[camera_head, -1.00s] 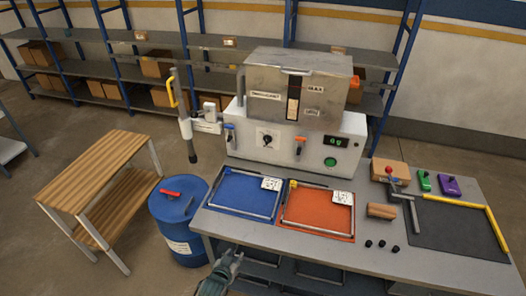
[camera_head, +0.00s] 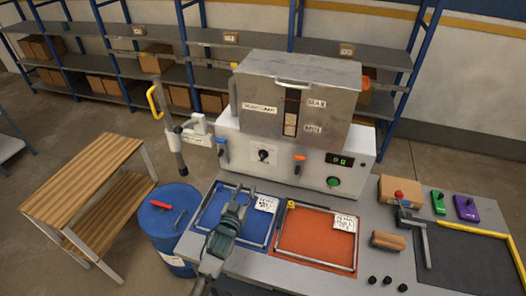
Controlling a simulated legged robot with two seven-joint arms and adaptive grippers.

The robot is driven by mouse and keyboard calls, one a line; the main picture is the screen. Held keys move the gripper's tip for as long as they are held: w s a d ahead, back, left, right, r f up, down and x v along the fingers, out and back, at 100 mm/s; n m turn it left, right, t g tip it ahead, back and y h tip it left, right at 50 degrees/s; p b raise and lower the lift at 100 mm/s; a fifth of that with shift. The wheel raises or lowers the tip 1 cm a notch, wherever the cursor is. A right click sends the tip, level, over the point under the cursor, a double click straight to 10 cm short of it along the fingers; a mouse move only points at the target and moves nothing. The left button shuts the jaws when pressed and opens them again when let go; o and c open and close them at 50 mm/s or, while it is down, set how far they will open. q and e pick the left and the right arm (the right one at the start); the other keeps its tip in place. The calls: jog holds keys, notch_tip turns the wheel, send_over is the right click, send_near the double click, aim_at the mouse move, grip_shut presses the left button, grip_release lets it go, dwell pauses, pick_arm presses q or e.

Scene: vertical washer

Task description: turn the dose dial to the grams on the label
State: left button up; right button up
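The dose dial (camera_head: 264,156) is a black knob on a white plate on the front of the washer's pale control box (camera_head: 300,165). The display (camera_head: 340,160) right of it shows a green reading that looks like 0 g. White labels lie at the blue tray's corner (camera_head: 266,204) and the orange tray's corner (camera_head: 345,222); their print is too small to read. My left gripper (camera_head: 237,197) is over the blue tray (camera_head: 258,236), in front of and below the dial, touching neither dial nor label. Whether its fingers are open is unclear. My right gripper is not in view.
An orange-tipped lever (camera_head: 299,160) and a green button (camera_head: 333,181) are on the same panel. A blue-tipped lever (camera_head: 221,144) and a jointed post (camera_head: 172,128) stand left. The orange tray (camera_head: 315,242) is right of my gripper. A blue barrel (camera_head: 165,222) stands at the table's left.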

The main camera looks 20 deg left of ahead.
pick_arm(q)
send_near(261, 155)
jog(key=w+b, duration=0.1)
jog(key=w, duration=0.6)
jog(key=shift+w+d+f, duration=0.1)
jog(key=shift+w+f, duration=0.05)
jog(key=shift+w, duration=0.15)
jog(key=shift+w+d, duration=0.25)
jog(key=shift+w, duration=0.25)
jog(key=shift+d, duration=0.1)
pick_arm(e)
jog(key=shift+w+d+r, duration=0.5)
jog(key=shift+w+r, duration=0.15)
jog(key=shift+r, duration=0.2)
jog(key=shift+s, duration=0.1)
pick_arm(q)
jog(key=shift+a, duration=0.25)
jog(key=c, duration=0.7)
grip_shut()
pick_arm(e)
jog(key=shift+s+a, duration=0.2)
